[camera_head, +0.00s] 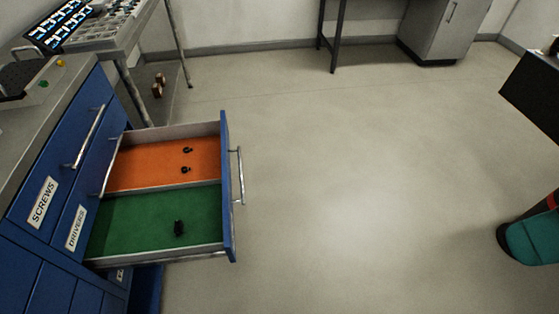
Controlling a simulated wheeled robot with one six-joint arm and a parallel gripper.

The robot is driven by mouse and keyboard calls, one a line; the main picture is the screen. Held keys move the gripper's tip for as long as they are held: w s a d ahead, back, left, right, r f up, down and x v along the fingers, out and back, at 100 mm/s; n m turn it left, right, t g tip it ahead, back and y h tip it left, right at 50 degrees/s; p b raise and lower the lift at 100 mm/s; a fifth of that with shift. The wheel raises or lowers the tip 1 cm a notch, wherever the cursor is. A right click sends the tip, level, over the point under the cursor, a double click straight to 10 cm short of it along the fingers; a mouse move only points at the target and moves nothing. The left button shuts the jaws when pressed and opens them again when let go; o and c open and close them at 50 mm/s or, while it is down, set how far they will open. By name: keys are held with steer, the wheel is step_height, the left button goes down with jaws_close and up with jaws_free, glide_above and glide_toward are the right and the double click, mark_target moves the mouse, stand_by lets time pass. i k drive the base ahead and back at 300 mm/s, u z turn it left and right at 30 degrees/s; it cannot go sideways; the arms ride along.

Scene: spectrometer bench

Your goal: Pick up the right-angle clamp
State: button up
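A small black object (179,228) lies on the green floor of the near compartment of an open drawer (228,190). It is the largest of the dark pieces in the drawer and may be the right-angle clamp, but it is too small to be sure. Two smaller black pieces, one farther back (187,150) and one nearer (185,170), lie apart on the orange floor of the far compartment. A low divider (165,188) separates the compartments. My gripper is not in view.
The drawer juts right from a blue cabinet (40,200) with SCREWS and DRIVERS labels. A metal-legged table (110,45) stands behind it. A teal-topped object (535,238) and a dark box-like edge (535,90) are at right. The middle floor is clear.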

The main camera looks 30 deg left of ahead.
mark_target(178, 231)
steer(key=z, duration=0.6)
steer(key=i, duration=1.1)
steer(key=u, duration=2.7)
steer(key=k, duration=1)
steer(key=u, duration=0.9)
steer(key=i, duration=0.75)
steer(key=u, duration=0.15)
